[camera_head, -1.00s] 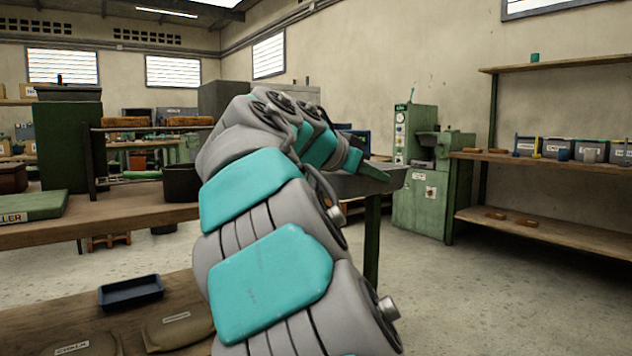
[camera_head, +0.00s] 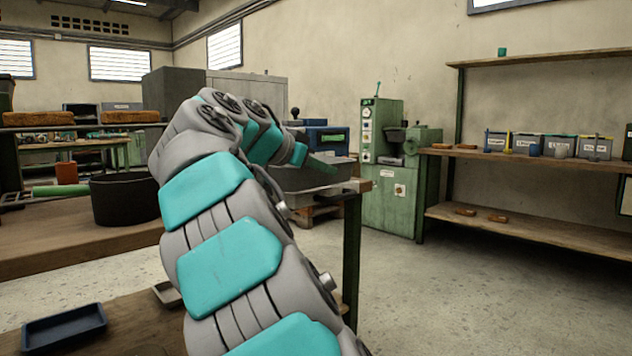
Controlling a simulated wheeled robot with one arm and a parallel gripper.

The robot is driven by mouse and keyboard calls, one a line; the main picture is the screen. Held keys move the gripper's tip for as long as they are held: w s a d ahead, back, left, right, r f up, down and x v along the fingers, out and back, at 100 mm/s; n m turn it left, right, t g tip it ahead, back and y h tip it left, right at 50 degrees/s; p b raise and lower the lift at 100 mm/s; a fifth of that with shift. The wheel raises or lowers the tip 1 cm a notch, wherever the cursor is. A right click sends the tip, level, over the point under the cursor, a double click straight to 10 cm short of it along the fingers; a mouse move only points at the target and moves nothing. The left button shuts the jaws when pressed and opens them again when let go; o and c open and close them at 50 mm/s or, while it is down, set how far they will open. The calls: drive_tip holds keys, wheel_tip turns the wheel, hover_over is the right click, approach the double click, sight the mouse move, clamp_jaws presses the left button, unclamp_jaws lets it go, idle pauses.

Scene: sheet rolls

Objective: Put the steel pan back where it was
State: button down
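The steel pan (camera_head: 305,180) is a grey, open, shallow tub. It is at the middle of the camera view, beyond my arm, at the right end of the wooden workbench (camera_head: 60,240). My gripper (camera_head: 322,164) reaches over the pan from the left, and one green finger shows against its inside and rim. It appears shut on the pan's wall, since the pan has shifted with it against the bench end. The other finger is hidden. Whether the pan's underside touches the bench top cannot be told.
A black round tub (camera_head: 125,200) stands on the bench to the left. A blue device (camera_head: 325,140) is behind the pan. A green machine (camera_head: 390,170) and a wooden shelf (camera_head: 520,228) with bins stand at the right. A dark blue tray (camera_head: 63,326) lies low at front left.

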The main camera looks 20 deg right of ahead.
drive_tip(key=w+d+p, duration=0.1)
drive_tip(key=w, duration=0.2)
drive_tip(key=w+d+p, duration=0.1)
drive_tip(key=w+d, duration=0.1)
drive_tip(key=w, duration=0.2)
drive_tip(key=w+d+f+p, duration=0.1)
drive_tip(key=w+p, duration=0.1)
drive_tip(key=w, duration=0.2)
drive_tip(key=shift+d, duration=0.25)
drive_tip(key=shift+d+f+b, duration=0.1)
drive_tip(key=shift+f+b, duration=0.5)
drive_tip(key=shift+f, duration=0.35)
drive_tip(key=shift+f+b, duration=0.3)
drive_tip(key=shift+f, duration=0.55)
drive_tip(key=shift+f, duration=0.2)
drive_tip(key=c, duration=1.3)
unclamp_jaws()
drive_tip(key=shift+r, duration=0.1)
drive_tip(key=shift+r, duration=0.1)
